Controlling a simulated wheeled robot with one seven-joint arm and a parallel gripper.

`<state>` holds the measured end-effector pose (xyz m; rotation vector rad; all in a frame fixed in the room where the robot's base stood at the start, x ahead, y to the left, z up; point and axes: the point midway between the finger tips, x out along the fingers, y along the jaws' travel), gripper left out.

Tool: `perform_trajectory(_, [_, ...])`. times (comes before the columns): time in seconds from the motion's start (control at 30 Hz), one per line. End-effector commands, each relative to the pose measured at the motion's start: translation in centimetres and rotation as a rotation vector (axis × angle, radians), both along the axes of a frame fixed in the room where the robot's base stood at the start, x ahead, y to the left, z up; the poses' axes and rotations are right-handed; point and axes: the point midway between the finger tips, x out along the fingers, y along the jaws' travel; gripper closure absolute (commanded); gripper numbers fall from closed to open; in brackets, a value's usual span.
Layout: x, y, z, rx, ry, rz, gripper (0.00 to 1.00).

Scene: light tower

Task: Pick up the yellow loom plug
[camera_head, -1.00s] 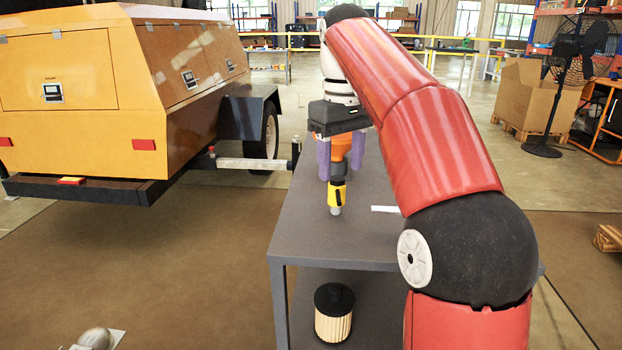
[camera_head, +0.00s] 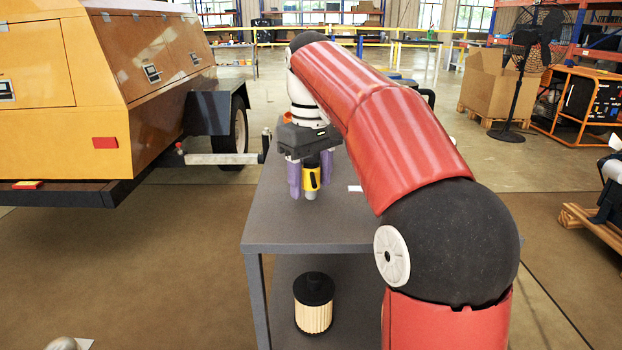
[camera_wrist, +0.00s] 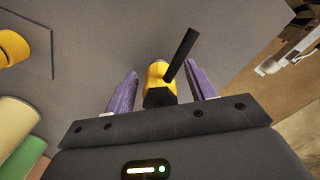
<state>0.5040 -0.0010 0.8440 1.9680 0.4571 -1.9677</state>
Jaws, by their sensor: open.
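The yellow loom plug (camera_head: 311,180) stands on the grey table, with a dark upper part and a grey lower end. In the wrist view the yellow plug (camera_wrist: 157,72) shows between the two purple fingers, with a black rod-like part sticking up to the right. My gripper (camera_head: 310,177) is open and lowered around the plug, one finger on each side. In the wrist view my gripper (camera_wrist: 162,76) shows gaps between the plug and both fingers. The plug's top is partly hidden by the gripper body.
The grey table (camera_head: 285,232) has clear room in front of the plug. A small white piece (camera_head: 354,188) lies to its right. A black-topped filter (camera_head: 314,303) stands on the lower shelf. The yellow light tower body (camera_head: 95,80) is at left. An orange-yellow round object (camera_wrist: 12,47) is at the wrist view's upper left.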

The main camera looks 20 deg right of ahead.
Motion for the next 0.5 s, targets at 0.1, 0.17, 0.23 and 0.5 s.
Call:
perform_trajectory(0.1, [0.01,0.00,0.02,0.000,0.000,0.000,0.57])
perform_trajectory(0.17, [0.01,0.00,0.02,0.000,0.000,0.000,0.65])
perform_trajectory(0.23, [0.01,0.00,0.02,0.000,0.000,0.000,0.74])
perform_trajectory(0.5, [0.01,0.00,0.03,0.000,0.000,0.000,0.94])
